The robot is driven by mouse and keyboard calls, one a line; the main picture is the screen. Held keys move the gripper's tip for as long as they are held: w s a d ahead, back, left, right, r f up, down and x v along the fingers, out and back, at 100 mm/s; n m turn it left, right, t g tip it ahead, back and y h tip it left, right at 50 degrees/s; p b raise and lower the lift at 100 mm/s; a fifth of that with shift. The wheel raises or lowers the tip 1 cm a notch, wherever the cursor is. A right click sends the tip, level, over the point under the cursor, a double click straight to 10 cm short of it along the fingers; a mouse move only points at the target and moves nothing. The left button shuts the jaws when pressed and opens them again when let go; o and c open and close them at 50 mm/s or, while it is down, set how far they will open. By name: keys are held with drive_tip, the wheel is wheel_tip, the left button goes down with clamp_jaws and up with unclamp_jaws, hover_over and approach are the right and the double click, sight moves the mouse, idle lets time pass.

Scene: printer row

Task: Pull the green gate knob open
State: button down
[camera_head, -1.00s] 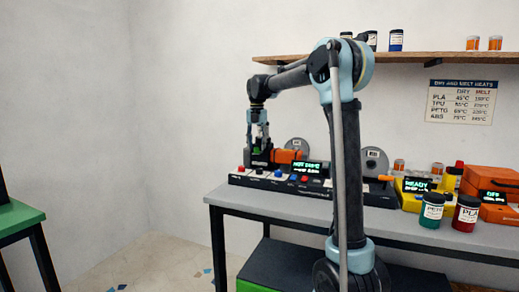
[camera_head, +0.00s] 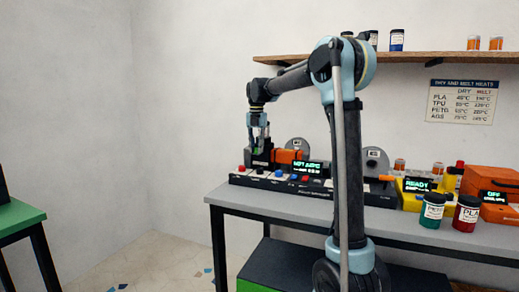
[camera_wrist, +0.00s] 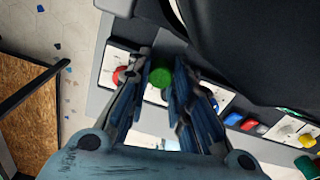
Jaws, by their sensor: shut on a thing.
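The green knob (camera_wrist: 160,79) shows in the wrist view between my two blue fingers, on a white-labelled panel. My gripper (camera_wrist: 166,84) is shut on it, one finger on each side. The knob's base is partly hidden by the fingers. In the head view my gripper (camera_head: 259,146) points down at the left end of the dark control strip (camera_head: 318,190) along the bench front. The green knob is too small and covered to make out there.
A red knob (camera_wrist: 120,75) sits just left of my fingers in the wrist view. A large dark body (camera_wrist: 255,45) stands close beyond them. An orange machine part (camera_head: 287,156) and a lit display (camera_head: 307,167) stand right of my gripper in the head view.

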drive_tip(key=shift+s+a, duration=0.2)
drive_tip(key=shift+s, duration=0.35)
drive_tip(key=shift+s+a, duration=0.15)
drive_tip(key=shift+s, duration=0.4)
drive_tip(key=c, duration=1.4)
unclamp_jaws()
drive_tip(key=shift+s, duration=0.15)
wheel_tip(320, 180, up, 12)
drive_tip(key=shift+f, duration=0.1)
